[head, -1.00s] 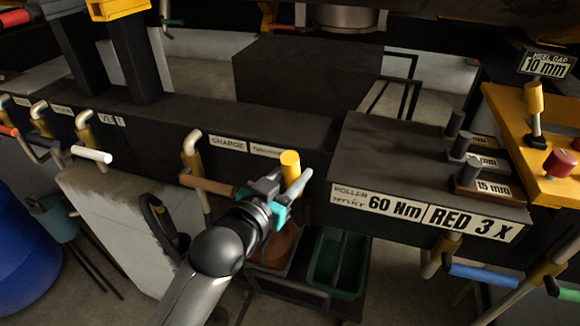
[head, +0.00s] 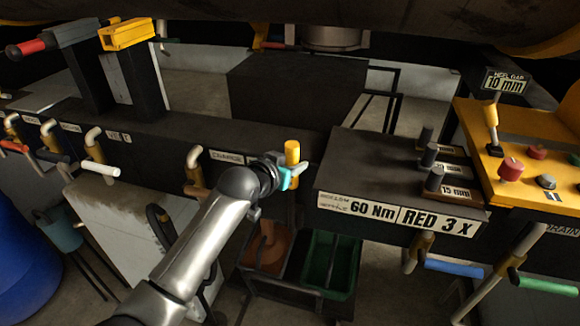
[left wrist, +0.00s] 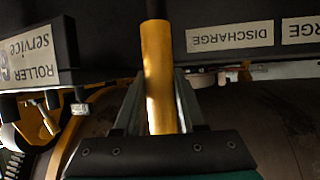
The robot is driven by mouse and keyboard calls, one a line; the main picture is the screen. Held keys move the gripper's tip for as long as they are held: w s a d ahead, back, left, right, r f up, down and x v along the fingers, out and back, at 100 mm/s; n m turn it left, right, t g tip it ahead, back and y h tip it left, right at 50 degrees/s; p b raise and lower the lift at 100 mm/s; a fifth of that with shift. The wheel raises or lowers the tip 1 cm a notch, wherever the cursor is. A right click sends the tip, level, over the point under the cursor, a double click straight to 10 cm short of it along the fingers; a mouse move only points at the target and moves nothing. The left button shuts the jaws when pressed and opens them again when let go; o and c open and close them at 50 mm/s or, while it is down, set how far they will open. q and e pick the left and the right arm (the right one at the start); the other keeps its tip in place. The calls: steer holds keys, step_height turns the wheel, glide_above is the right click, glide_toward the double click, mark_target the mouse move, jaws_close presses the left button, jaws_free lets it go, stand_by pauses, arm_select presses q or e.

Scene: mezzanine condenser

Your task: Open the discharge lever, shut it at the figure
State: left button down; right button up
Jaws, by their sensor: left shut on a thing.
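The discharge lever's yellow handle (head: 292,153) stands upright in front of the dark beam, with a pale grey rod beside it. My left gripper (head: 290,178), with teal fingers, is shut around the lower part of this handle. In the left wrist view the yellow handle (left wrist: 160,80) runs between my fingers. The DISCHARGE label (left wrist: 230,37) appears upside down there, on the beam beside the handle. In the head view my arm hides most of that label and the pipe below. I see no changing readout of a figure. My right gripper is not in view.
The CHARGE lever (head: 196,178) is close on the left, partly behind my forearm. Green (head: 330,262) and orange-brown bins sit below. A yellow panel (head: 510,150) stands farther right.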

arm_select(q)
steer(key=shift+w, duration=0.1)
steer(key=c, duration=0.9)
jaws_free()
steer(key=o, duration=0.4)
steer(key=shift+w+d, duration=0.15)
steer(key=shift+w, duration=0.05)
steer(key=shift+s, duration=0.1)
steer(key=v, duration=1.5)
steer(key=shift+r, duration=0.2)
